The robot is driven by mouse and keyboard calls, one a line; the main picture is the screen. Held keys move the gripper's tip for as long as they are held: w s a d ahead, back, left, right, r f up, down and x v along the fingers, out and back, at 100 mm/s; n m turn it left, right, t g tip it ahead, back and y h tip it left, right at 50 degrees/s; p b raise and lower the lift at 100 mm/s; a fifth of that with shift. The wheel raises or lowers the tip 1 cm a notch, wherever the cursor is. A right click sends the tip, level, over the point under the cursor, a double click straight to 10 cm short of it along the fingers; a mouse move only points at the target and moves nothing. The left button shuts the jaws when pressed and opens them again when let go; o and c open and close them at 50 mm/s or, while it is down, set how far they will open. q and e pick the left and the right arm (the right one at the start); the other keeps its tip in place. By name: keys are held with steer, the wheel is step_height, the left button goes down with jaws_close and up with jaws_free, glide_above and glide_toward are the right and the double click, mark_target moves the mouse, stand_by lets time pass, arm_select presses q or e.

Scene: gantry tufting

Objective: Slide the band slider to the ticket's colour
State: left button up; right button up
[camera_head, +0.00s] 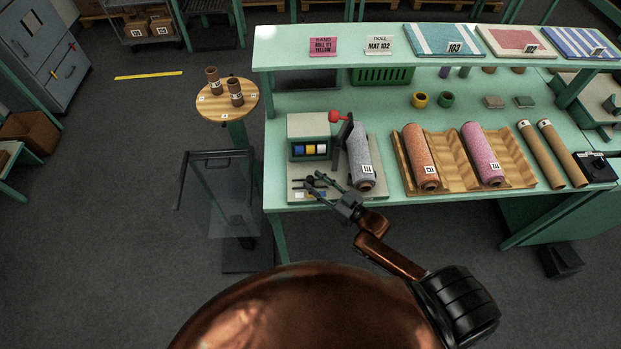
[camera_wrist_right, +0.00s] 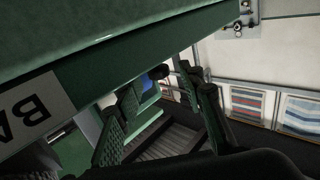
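The pink ticket (camera_head: 323,46) on the shelf's front edge ends with the word YELLOW. Below it stands a pale green box (camera_head: 310,135) with blue, yellow and white swatches on its front. In front of the box is a low panel with small coloured patches (camera_head: 312,195), partly hidden by my right gripper (camera_head: 318,184). That gripper is open, its fingers apart. In the right wrist view a small dark knob (camera_wrist_right: 158,72), likely the band slider's, shows beyond the open fingers, near a blue patch; contact is unclear. A label (camera_wrist_right: 32,116) starting "BA" is beside it. My left gripper is out of view.
A red ball-ended lever (camera_head: 336,116) and a grey roll (camera_head: 359,155) stand right of the box. A wooden cradle (camera_head: 453,150) holds an orange and a pink roll. A round wooden stand (camera_head: 213,105) is at left.

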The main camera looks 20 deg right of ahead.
steer(key=v, duration=0.9)
steer(key=shift+s, duration=0.1)
steer(key=shift+f, duration=0.1)
